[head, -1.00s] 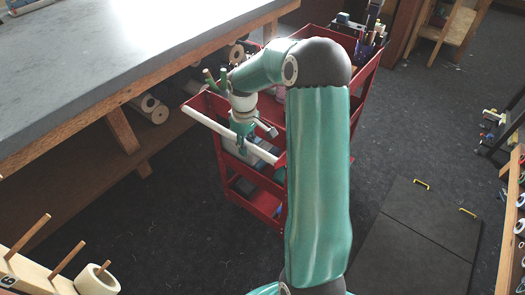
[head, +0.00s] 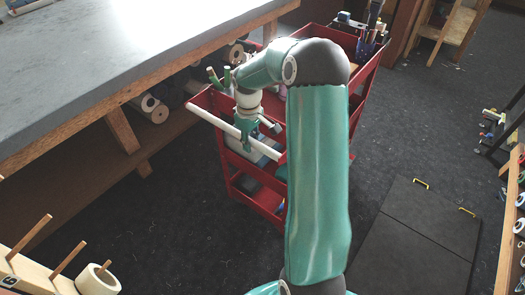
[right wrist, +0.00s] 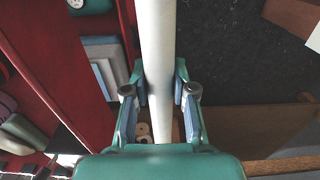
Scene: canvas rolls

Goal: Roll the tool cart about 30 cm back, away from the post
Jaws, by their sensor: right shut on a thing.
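The red tool cart (head: 262,205) stands upright on the dark floor beside the workbench, its shelves loaded with tools and boxes. Its white bar handle (head: 212,119) runs along the near end. My right gripper (head: 246,143) is shut on this handle, near its middle. In the right wrist view the white handle (right wrist: 157,50) passes between the two fingers of the right gripper (right wrist: 158,97), with the cart's red side (right wrist: 45,40) to the left. My right arm hides part of the cart. My left gripper is out of view. I cannot make out the post.
The grey-topped workbench (head: 120,70) runs close along the cart's left side, with a wooden leg (head: 122,130) below. Dark floor panels with yellow handles (head: 421,184) lie to the right. A peg rack (head: 40,265) is at the near left. Floor nearer than the cart looks clear.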

